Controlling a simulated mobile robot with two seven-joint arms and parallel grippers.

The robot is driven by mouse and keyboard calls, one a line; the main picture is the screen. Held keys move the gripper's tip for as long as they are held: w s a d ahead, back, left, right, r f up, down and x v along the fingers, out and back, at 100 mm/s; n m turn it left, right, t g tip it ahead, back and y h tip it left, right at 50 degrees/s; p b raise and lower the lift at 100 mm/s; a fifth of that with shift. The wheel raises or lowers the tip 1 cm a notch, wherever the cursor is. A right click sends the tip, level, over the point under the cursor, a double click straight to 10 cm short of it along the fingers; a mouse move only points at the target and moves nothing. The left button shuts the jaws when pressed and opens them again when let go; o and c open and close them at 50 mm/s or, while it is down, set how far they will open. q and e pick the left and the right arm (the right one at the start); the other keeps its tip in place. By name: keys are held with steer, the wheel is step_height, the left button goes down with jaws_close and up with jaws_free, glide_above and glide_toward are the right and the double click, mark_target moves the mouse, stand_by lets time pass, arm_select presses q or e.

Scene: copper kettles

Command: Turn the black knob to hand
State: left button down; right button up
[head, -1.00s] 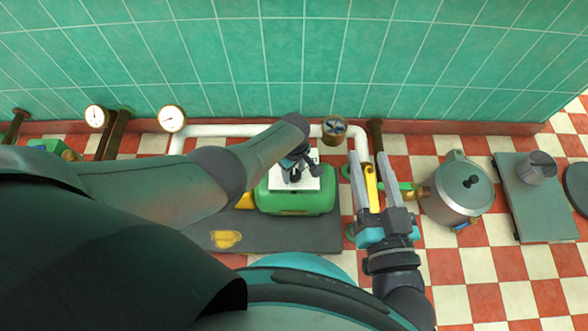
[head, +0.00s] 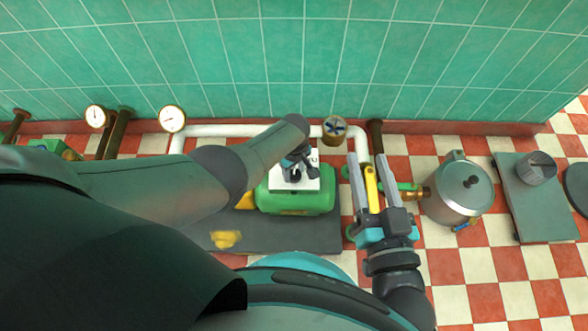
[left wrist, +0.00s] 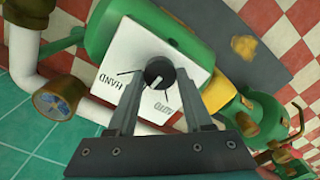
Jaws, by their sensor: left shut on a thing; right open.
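The black knob (left wrist: 158,72) sits on a white panel (left wrist: 120,58) marked HAND and AUTO, on top of a green box (head: 298,205). In the left wrist view the knob's white pointer line lies between the two labels' tick marks, pointing toward neither exactly. My left gripper (left wrist: 155,75) is shut on the knob, one finger on either side. In the head view my left gripper (head: 297,168) stands over the panel and hides most of the knob. My right gripper (head: 371,160) is open, its fingers either side of a yellow lever (head: 371,188); I cannot tell if they touch it.
A grey lidded pot (head: 450,200) stands right of my right gripper. A dark plate (head: 535,215) with a metal cup (head: 538,166) is further right. A white pipe (head: 220,130) and a gauge (head: 172,118) are along the tiled wall. Checkered floor is bare at the lower right.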

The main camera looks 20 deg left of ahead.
arm_select(q)
steer(key=m, duration=0.4)
steer(key=shift+m, duration=1.9)
arm_select(e)
steer(key=shift+w+d+f+g+h, duration=0.15)
steer(key=shift+w+d+g+h, duration=0.1)
steer(key=shift+w+g+h, duration=0.05)
arm_select(q)
steer(key=shift+c, duration=1.5)
jaws_free()
steer(key=shift+p, duration=0.3)
